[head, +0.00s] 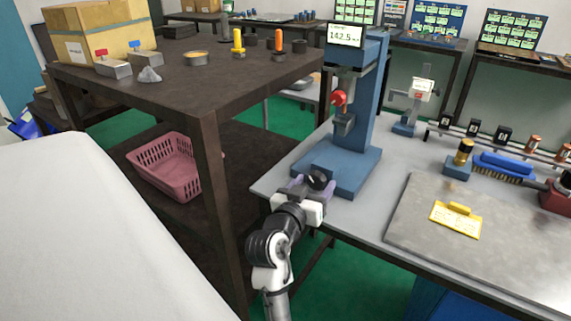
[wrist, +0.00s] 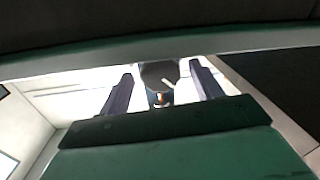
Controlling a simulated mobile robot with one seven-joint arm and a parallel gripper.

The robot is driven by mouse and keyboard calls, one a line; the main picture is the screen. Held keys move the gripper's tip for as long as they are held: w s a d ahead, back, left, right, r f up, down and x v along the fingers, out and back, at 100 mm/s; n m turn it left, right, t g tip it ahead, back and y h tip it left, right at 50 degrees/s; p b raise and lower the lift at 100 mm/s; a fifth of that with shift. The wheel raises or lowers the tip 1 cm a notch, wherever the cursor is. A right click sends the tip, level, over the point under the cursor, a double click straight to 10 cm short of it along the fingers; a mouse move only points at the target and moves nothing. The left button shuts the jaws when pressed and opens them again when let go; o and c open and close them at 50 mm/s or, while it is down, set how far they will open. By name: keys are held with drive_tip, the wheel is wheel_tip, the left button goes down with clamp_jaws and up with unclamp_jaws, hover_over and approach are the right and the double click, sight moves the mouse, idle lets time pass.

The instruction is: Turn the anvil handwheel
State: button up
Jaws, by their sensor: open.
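The blue bench machine (head: 362,95) stands on the table's left part, with a lit display reading about 142.5. A dark round wheel (head: 317,178), which I take for the anvil handwheel, is at the front of its base. In the wrist view the wheel (wrist: 158,73) shows a pale line on its face. My gripper (head: 311,187) is at the table's front left edge, close to the wheel. In the wrist view its two purple fingers (wrist: 163,88) are open, one on each side of the wheel, with gaps visible. Whether anything touches is unclear.
A yellow sign (head: 455,219) lies on a grey plate (head: 420,235) to the right. A blue brush (head: 503,166) and a brass-topped piece (head: 463,152) stand behind it. A dark shelf table (head: 200,100) is close on the left, with a pink basket (head: 165,168) below.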

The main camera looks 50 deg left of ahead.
drive_tip(key=m+b, duration=0.1)
drive_tip(key=m, duration=0.1)
drive_tip(key=shift+f+m+b, duration=0.3)
drive_tip(key=shift+m+b, duration=0.1)
drive_tip(key=b+v, duration=0.2)
drive_tip(key=v, duration=1.1)
drive_tip(key=shift+s+r, duration=0.15)
drive_tip(key=shift+s, duration=0.2)
drive_tip(key=shift+d, duration=0.15)
